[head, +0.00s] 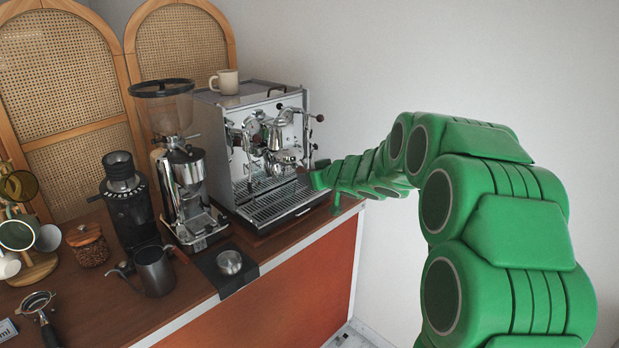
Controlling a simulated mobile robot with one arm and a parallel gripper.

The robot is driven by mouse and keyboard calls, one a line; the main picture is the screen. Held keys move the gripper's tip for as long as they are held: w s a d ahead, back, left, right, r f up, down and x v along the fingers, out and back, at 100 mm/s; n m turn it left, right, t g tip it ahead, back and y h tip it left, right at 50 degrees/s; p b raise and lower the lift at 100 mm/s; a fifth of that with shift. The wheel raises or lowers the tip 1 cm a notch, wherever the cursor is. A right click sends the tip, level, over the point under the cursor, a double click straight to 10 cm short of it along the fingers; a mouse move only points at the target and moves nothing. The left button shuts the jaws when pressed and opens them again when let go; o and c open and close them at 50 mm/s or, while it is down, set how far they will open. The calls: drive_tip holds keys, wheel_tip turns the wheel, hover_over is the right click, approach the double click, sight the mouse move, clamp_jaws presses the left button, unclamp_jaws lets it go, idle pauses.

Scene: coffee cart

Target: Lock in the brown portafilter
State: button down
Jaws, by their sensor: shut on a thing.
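The chrome espresso machine (225,150) stands at the back right of the counter. Its group head (283,140) is at the front, above the drip tray. My green arm reaches in from the right, and my gripper (313,178) is at the machine's front right, just below and right of the group head. It is shut on the brown portafilter's handle (301,170), of which only a small dark part shows. The portafilter's basket appears to be at or just under the group head. Whether its lugs are seated, and its exact angle, cannot be told at this size.
A grinder (187,185) stands left of the machine, with a smaller black grinder (130,205) beside it. A mug (227,82) sits on the machine.

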drive_tip(key=shift+w+d+r+n, duration=0.15)
drive_tip(key=shift+w+d+n, duration=0.15)
drive_tip(key=shift+w+d, duration=0.05)
drive_tip(key=shift+w+d+n+g+y, duration=0.2)
drive_tip(key=shift+n+g+y, duration=0.15)
drive_tip(key=shift+y, duration=0.25)
drive_tip(key=shift+s, duration=0.1)
drive_tip(key=shift+w+d+n+g+y, duration=0.45)
drive_tip(key=shift+w+d+n+y, duration=0.1)
drive_tip(key=shift+n+y, duration=0.1)
drive_tip(key=c, duration=0.6)
unclamp_jaws()
